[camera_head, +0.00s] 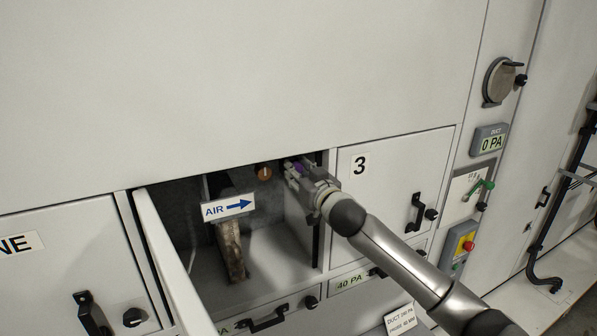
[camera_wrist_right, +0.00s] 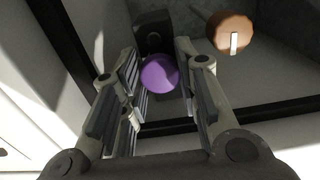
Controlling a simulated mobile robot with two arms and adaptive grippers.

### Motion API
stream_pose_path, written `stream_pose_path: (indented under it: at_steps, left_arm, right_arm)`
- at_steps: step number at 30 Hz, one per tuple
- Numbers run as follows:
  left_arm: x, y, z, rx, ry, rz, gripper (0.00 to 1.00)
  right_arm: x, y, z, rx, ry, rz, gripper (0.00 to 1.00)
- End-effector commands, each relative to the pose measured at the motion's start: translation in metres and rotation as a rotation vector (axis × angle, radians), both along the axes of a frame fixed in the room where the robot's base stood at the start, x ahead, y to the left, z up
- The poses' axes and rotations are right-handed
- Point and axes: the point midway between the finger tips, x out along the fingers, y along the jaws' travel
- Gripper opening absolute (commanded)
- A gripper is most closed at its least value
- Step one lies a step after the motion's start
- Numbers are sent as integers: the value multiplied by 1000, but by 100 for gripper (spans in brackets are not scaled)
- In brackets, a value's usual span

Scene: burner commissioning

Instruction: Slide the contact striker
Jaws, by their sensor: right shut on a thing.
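A purple round knob (camera_wrist_right: 160,73), which I take to be the contact striker, sits in front of a black block (camera_wrist_right: 153,35) in the right wrist view. My right gripper (camera_wrist_right: 161,85) is shut on it, with one finger on each side. In the head view my right gripper (camera_head: 300,171) reaches into the upper right of an open compartment, and a bit of the purple knob (camera_head: 299,168) shows between its fingers. The rest of the striker is hidden by the gripper. My left gripper is not in view.
An orange-brown knob with a white mark (camera_head: 264,173) is close left of the gripper. An AIR arrow sign (camera_head: 228,208) stands in the compartment. The open door (camera_head: 170,262) is at its left; panel 3 (camera_head: 385,215) with a black handle is at its right.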

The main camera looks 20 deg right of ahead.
Motion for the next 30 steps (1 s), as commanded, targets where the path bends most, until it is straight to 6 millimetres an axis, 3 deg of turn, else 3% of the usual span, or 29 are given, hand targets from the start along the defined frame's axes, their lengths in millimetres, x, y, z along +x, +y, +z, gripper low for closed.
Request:
stream_pose_path:
  at_steps: [15,16,21,30]
  left_arm:
    - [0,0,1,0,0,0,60]
    - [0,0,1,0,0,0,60]
    - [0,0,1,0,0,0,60]
    - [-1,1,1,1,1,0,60]
  right_arm:
    - [-11,0,0,0,0,0,0]
    - [-11,0,0,0,0,0,32]
    - [-11,0,0,0,0,0,53]
    - [-11,0,0,0,0,0,53]
